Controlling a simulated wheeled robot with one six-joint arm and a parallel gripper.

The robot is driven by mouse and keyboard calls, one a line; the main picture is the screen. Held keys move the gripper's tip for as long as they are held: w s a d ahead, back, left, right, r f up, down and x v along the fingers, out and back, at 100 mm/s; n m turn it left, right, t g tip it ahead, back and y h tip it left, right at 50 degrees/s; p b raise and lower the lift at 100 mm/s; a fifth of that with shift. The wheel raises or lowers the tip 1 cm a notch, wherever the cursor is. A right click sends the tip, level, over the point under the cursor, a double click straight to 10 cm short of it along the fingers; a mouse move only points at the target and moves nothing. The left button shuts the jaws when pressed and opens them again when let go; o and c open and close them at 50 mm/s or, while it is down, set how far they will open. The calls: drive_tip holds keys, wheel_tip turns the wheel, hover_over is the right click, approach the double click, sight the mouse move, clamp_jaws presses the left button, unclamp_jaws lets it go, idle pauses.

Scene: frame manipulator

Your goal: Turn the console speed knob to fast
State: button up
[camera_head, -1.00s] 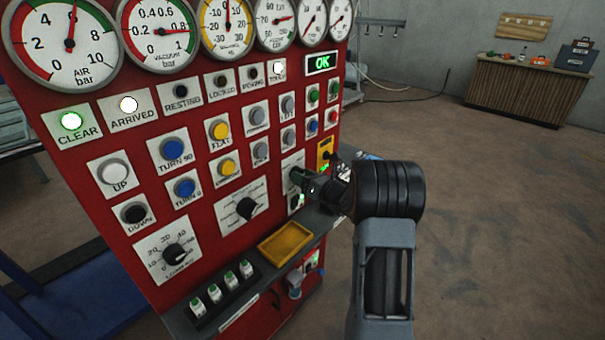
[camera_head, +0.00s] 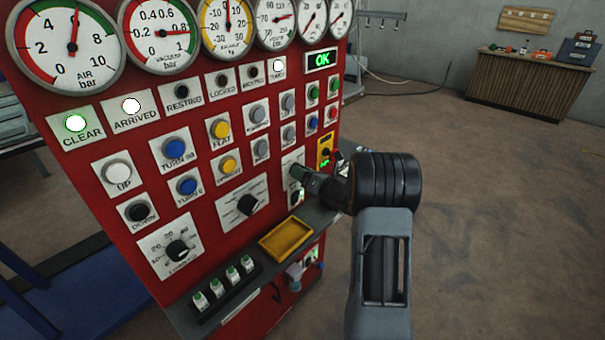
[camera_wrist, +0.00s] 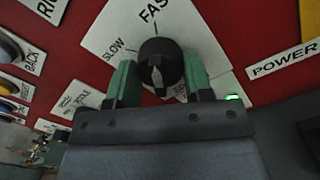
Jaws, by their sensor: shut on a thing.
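The black speed knob (camera_wrist: 160,60) sits on a white plate (camera_wrist: 185,30) marked SLOW and FAST in the wrist view. My gripper (camera_wrist: 159,76) is shut on the knob, one green finger on each side of it. The knob has a raised grip with a pale mark; which label it points at is unclear. In the head view, my gripper (camera_head: 298,174) is at the right part of the red console (camera_head: 90,190), against the speed plate (camera_head: 292,160), and hides the knob.
A ledge with a yellow tray (camera_head: 286,238) juts out just below my gripper. Several buttons surround the plate, and a POWER label (camera_wrist: 284,60) is to its right in the wrist view. A wooden counter (camera_head: 525,92) stands far back; the floor right of my arm is clear.

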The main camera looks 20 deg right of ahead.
drive_tip(key=o, duration=0.9)
drive_tip(key=b+v, duration=0.1)
drive_tip(key=v, duration=1.2)
drive_tip(key=shift+s+d+b, duration=0.15)
drive_tip(key=shift+s+b, duration=0.15)
drive_tip(key=shift+s, duration=0.05)
